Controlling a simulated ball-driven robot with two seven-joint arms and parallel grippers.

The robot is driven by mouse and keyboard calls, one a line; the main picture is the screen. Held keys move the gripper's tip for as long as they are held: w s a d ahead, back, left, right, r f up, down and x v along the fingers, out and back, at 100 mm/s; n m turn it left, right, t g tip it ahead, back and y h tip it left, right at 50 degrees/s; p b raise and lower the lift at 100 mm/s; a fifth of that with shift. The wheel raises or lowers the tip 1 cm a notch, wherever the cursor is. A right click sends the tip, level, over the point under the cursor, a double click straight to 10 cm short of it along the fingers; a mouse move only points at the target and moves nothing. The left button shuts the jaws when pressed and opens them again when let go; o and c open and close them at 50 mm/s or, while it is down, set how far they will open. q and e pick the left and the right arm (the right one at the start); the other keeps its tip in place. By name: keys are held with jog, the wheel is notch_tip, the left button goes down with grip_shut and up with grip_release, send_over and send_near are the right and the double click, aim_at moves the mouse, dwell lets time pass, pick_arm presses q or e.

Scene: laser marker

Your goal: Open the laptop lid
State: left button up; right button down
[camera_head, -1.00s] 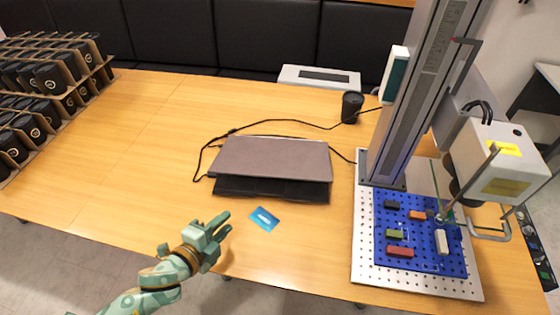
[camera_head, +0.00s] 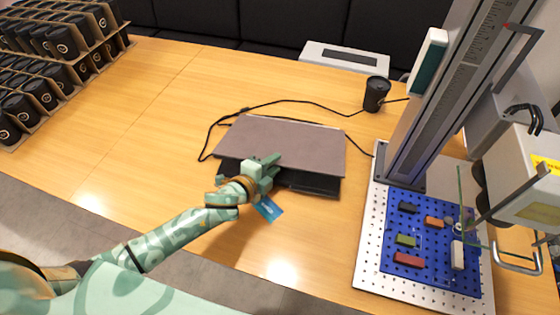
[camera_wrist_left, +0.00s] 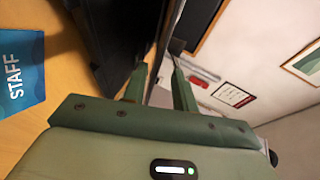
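The laptop lies on the table with its mauve-grey lid (camera_head: 285,143) tilted slightly up over the dark base (camera_head: 310,181). The hinge side is at the back. My left gripper (camera_head: 269,164) is at the lid's front edge, left of its middle. In the left wrist view, the fingers (camera_wrist_left: 158,72) are apart, with their tips close to the dark laptop (camera_wrist_left: 120,35). I cannot tell whether the lid edge lies between them or whether they touch it. My right gripper is not in view.
A blue STAFF card (camera_head: 270,209) lies just in front of the laptop. A black cup (camera_head: 376,94) stands behind it to the right, with a cable running around the laptop. A laser marker with a blue perforated plate (camera_head: 435,282) stands on the right.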

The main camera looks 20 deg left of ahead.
aim_at(279, 161)
pick_arm(q)
jog(key=x, duration=0.2)
jog(key=shift+w+f, duration=0.15)
jog(key=shift+w, duration=0.1)
jog(key=shift+w+d+b, duration=0.2)
jog(key=shift+w+b, duration=0.1)
jog(key=shift+w, duration=0.1)
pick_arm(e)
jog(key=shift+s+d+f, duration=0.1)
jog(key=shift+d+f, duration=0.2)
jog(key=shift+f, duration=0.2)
pick_arm(q)
grip_shut()
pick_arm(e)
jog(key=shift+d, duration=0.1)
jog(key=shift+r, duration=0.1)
